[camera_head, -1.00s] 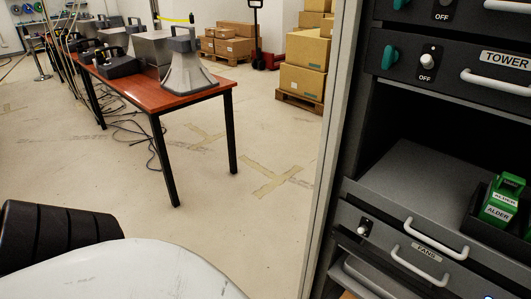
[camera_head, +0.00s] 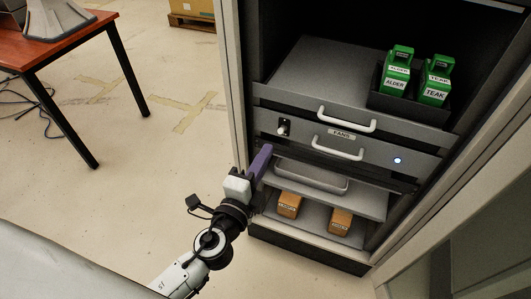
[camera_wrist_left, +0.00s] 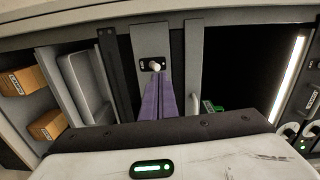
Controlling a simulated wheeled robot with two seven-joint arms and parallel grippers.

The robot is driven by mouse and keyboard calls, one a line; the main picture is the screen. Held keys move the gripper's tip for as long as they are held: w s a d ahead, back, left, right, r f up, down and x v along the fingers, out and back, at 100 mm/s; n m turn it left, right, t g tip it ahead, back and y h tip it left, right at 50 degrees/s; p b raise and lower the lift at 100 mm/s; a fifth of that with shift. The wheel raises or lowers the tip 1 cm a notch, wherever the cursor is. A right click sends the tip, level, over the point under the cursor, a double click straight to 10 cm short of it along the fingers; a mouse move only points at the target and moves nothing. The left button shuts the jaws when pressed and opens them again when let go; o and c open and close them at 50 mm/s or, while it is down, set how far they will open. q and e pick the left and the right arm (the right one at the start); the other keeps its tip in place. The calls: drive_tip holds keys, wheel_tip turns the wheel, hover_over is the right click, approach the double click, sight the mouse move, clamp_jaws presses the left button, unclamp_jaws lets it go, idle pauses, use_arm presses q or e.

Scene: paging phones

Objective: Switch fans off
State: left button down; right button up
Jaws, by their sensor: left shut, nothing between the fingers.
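The fans panel (camera_head: 370,150) is a grey drawer front in the rack, labelled FANS, with a small white toggle switch (camera_head: 284,127) at its left end. A light (camera_head: 397,160) glows bluish white at its right end. My left gripper (camera_head: 265,150) has purple fingers that are shut and empty, just below and left of the switch. In the left wrist view the fingertips (camera_wrist_left: 158,78) point at the switch's white knob (camera_wrist_left: 155,66) and lie very close to it; I cannot tell whether they touch. My right gripper is not in view.
Green ALDER (camera_head: 394,75) and TEAK (camera_head: 435,82) boxes stand in a dark tray on the shelf above. White handles (camera_head: 338,149) stick out from the fronts. Orange boxes (camera_head: 340,222) sit on the bottom shelf. A red-brown table (camera_head: 90,30) stands left, with open floor between.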

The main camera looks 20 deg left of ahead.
sight(285, 118)
use_arm(q)
drive_tip(key=shift+m, duration=0.4)
drive_tip(key=w, duration=0.5)
drive_tip(key=w+r, duration=0.1)
drive_tip(key=w, duration=0.2)
drive_tip(key=shift+d, duration=0.25)
drive_tip(key=shift+w, duration=0.7)
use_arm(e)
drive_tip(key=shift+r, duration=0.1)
